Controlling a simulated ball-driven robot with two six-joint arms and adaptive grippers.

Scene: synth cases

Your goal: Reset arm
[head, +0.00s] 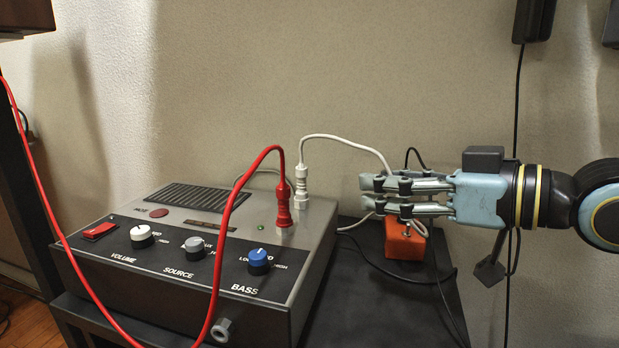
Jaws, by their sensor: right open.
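My right gripper (365,192) reaches in from the right side of the head view, pointing left. Its light-blue fingers are spread a little, one above the other, in front of the wall and above an orange box (402,244). A white cable passes behind or beside its fingers; I cannot tell whether they touch it. I see nothing clearly held. The black part of my right arm runs to the right edge. My left gripper is not in view.
A grey audio unit (150,285) with knobs stands on a dark table (390,320). A red plug (282,198) and a white plug (301,187) stand upright in its top, trailing cables. A black cord (515,120) hangs down the wall behind my right wrist.

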